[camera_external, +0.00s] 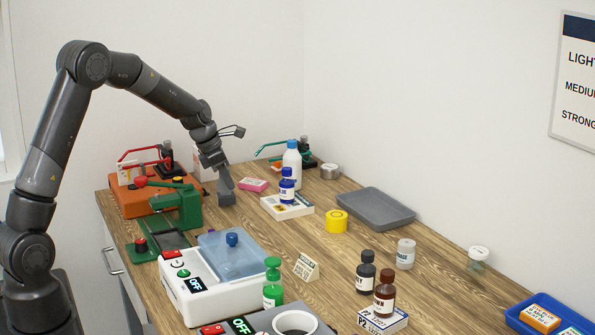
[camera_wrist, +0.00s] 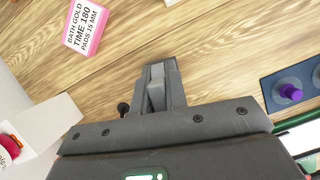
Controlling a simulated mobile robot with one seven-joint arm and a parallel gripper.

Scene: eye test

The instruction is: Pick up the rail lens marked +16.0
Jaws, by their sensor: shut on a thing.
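No lens with a readable +16.0 mark shows in either view. In the external view my gripper (camera_external: 226,196) points down at the far left part of the wooden table, right of the green device (camera_external: 185,205). In the wrist view my gripper's grey fingers (camera_wrist: 157,88) are close together over the wood. They are shut on a small grey thing, mostly hidden between them. I cannot tell what it is or read any mark on it.
A pink-edged block (camera_external: 252,184) lies right of my gripper; its label reads BATH GOLD in the wrist view (camera_wrist: 85,28). An orange machine (camera_external: 135,199) stands left. A white bottle (camera_external: 292,158), a blue-labelled bottle (camera_external: 287,190) and a grey tray (camera_external: 375,208) stand right.

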